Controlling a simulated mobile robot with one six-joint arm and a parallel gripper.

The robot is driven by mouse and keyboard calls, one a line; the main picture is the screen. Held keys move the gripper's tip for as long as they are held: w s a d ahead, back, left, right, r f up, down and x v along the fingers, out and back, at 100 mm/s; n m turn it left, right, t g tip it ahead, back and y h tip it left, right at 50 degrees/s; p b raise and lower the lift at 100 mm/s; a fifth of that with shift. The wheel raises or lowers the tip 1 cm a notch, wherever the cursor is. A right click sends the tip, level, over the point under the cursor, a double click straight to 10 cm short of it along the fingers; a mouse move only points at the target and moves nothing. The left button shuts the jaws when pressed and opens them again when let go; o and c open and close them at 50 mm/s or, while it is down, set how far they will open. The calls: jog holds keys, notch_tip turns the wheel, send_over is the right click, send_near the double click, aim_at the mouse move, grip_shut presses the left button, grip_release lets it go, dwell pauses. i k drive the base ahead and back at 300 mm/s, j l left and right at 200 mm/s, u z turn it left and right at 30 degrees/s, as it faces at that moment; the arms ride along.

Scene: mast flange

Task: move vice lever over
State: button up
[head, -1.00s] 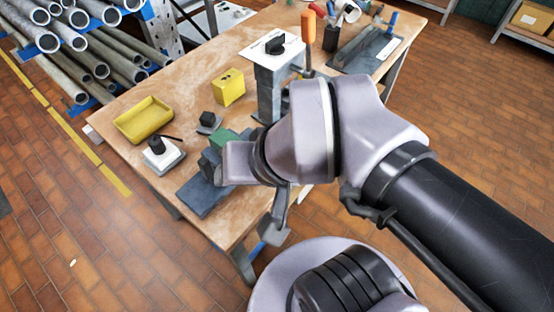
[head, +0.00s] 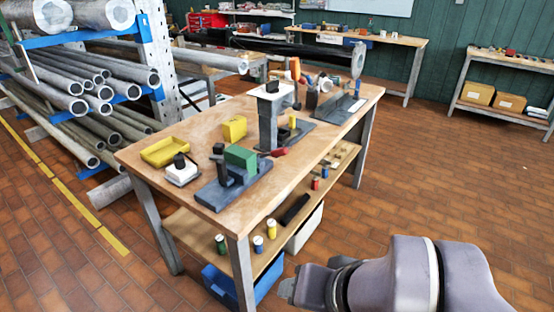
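The vice (head: 232,186) sits on the near end of the wooden workbench (head: 215,122). It has a blue-grey base and jaws, with a green block (head: 240,157) at the jaws. A dark upright piece (head: 220,160) stands at its left end; it may be the lever, but I cannot tell for sure. My gripper (head: 288,290) is low at the bottom of the view, right of the bench's near leg and well apart from the vice. Its fingers are small and partly hidden by the wrist, so their opening does not show.
A white block with a black knob (head: 182,172) and a yellow tray (head: 164,151) stand left of the vice. A yellow block (head: 235,128) and a grey drill-like stand (head: 270,125) are behind it. A pipe rack (head: 95,85) is at left. The floor at right is clear.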

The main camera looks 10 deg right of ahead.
aim_at(282, 151)
jog(key=i+l+z, duration=0.1)
jog(key=i, duration=0.4)
jog(key=i+l+z, duration=0.15)
jog(key=i, duration=0.35)
